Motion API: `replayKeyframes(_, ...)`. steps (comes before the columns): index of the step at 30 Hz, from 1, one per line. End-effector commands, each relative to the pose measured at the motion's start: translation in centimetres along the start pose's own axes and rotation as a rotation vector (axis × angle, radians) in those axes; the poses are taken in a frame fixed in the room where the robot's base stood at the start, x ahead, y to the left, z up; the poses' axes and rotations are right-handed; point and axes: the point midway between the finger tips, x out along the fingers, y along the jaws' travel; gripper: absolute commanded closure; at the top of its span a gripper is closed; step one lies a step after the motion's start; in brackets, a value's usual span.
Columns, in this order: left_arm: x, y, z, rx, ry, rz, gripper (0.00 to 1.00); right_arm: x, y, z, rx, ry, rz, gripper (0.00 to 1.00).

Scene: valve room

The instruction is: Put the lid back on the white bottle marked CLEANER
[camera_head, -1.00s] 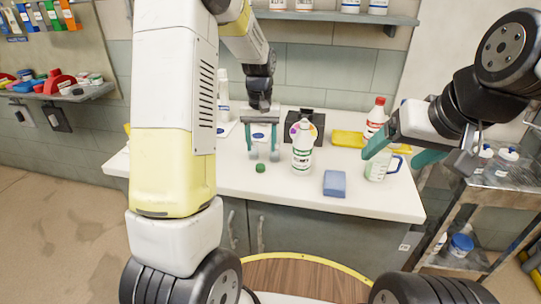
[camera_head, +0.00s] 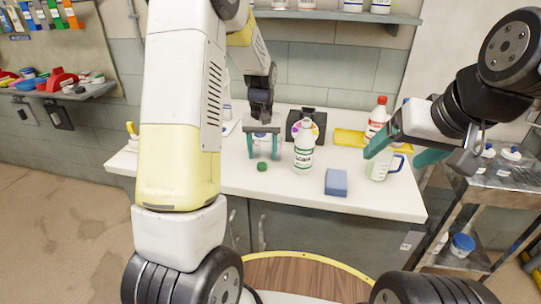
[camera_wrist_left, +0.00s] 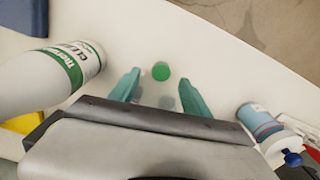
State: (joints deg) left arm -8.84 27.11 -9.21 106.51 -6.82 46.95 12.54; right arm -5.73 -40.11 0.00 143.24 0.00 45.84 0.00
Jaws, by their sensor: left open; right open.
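The white bottle with a green label (camera_head: 303,153) stands upright on the white counter; its label reads partly as CLEANER in the left wrist view (camera_wrist_left: 72,66). A small green lid (camera_head: 262,167) lies on the counter left of the bottle. My left gripper (camera_head: 263,156) is open and empty, pointing down just behind the lid. In the left wrist view, the lid (camera_wrist_left: 161,71) shows between and slightly beyond the fingertips (camera_wrist_left: 160,82), touching neither. My right gripper (camera_head: 400,154) is open and empty above the counter's right side, by a clear jug.
A black stand (camera_head: 308,117) is behind the bottle. The counter (camera_head: 235,181) is clear in front of the lid.

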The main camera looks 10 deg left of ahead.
Motion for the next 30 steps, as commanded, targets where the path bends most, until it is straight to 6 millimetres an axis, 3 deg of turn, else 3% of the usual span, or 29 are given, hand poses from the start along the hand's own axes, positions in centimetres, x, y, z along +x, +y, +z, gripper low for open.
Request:
replayKeyframes(3, 2.1, -0.4, 0.0, -0.001, -0.005, -0.001, 0.44, 0.0, 0.0, 0.0, 0.000, 0.000, 0.000, 0.20)
replayKeyframes(8, 3.9, -0.3, -0.1, 0.000, -0.003, -0.001, 0.44, 0.0, 0.0, 0.0, 0.000, 0.000, 0.000, 0.20)
replayKeyframes(20, 4.2, -0.3, -0.1, 0.000, 0.000, 0.000, 0.44, 0.0, 0.0, 0.0, 0.000, 0.000, 0.000, 0.20)
replayKeyframes(28, 4.1, -0.3, -0.1, 0.000, 0.000, 0.000, 0.97, 0.0, 0.0, 0.0, 0.000, 0.000, 0.000, 0.20)
replayKeyframes(30, 4.1, -0.3, -0.1, 0.000, 0.000, 0.000, 1.00, 0.0, 0.0, 0.0, 0.000, 0.000, 0.000, 0.20)
